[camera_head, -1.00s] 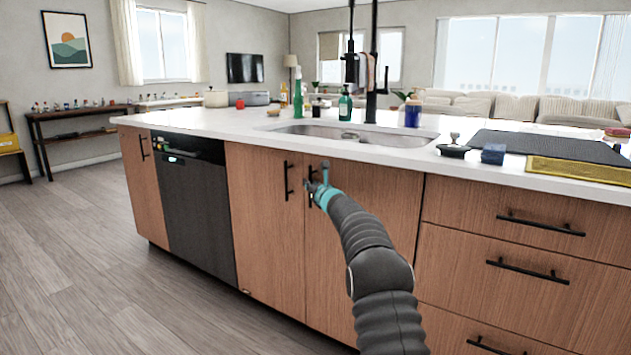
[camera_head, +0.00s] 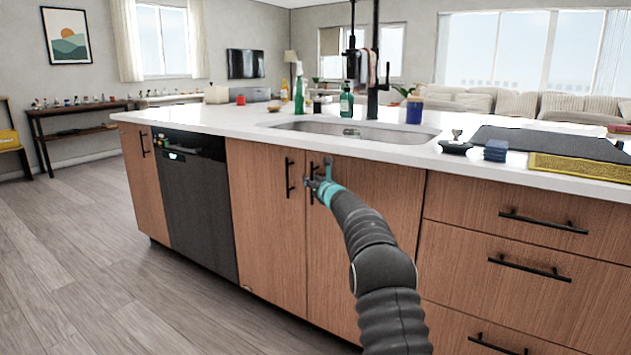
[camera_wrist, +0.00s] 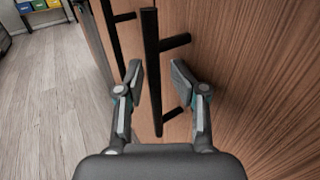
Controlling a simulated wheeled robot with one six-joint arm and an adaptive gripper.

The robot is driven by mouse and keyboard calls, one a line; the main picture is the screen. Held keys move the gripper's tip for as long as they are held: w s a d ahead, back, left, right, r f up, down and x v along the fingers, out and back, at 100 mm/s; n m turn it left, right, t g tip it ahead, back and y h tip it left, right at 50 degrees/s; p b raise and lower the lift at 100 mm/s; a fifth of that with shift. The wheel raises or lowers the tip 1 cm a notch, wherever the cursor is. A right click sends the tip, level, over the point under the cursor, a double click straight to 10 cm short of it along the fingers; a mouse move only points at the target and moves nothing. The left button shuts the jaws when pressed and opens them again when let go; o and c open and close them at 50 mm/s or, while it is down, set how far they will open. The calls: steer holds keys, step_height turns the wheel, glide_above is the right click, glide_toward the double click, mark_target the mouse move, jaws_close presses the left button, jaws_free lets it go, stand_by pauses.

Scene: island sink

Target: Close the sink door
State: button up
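The sink cabinet has two brown wood doors under the counter: a left door (camera_head: 262,225) and a right door (camera_head: 365,245). Both look flush with the cabinet front; a small gap cannot be told. The left door has a black bar handle (camera_head: 289,178). In the wrist view the right door (camera_wrist: 245,70) fills the right side, with its black bar handle (camera_wrist: 151,60). My gripper (camera_wrist: 157,82) is open, with one finger on each side of this handle. The fingers show gaps to the bar. In the head view my gripper (camera_head: 318,184) is at this handle and partly covers it.
A black dishwasher (camera_head: 195,205) is left of the doors; drawers (camera_head: 520,270) with bar handles are to the right. The white countertop (camera_head: 230,122) overhangs above, with the sink (camera_head: 350,131) set in it. Floor (camera_head: 80,255) at the left is clear.

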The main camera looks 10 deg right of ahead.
steer(key=shift+s+a, duration=0.1)
steer(key=v, duration=1.2)
stand_by(0.4)
